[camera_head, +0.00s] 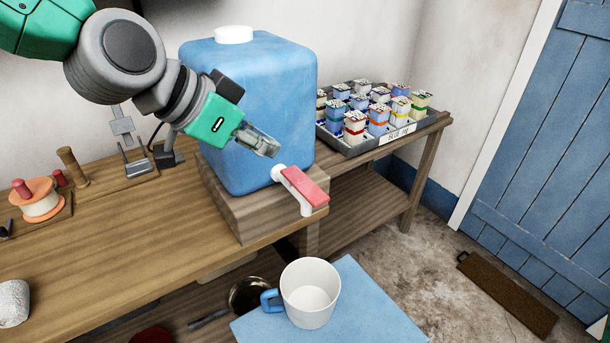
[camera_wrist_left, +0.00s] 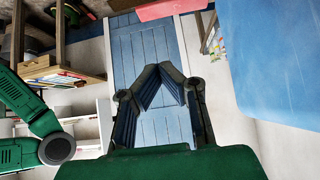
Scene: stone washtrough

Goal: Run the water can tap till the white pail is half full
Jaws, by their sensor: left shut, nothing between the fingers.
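The blue water can (camera_head: 255,110) with a white cap stands on a wooden block. Its white tap with a red lever (camera_head: 303,186) sticks out low at the front; no stream shows below it. The white pail (camera_head: 309,295) with a blue handle stands below the tap, and no water shows inside it. My left gripper (camera_head: 268,147) is shut and empty in front of the can, above and left of the tap, apart from the lever. In the left wrist view its fingers (camera_wrist_left: 160,84) meet, with the red lever (camera_wrist_left: 170,10) at the top edge. My right gripper is not in view.
The pail stands on a blue surface (camera_head: 375,310). A grey tray (camera_head: 375,140) of small labelled boxes sits right of the can. The wooden bench (camera_head: 130,245) holds a spool (camera_head: 38,200) at left. A dark pan (camera_head: 248,296) lies below. A blue door (camera_head: 550,170) is at right.

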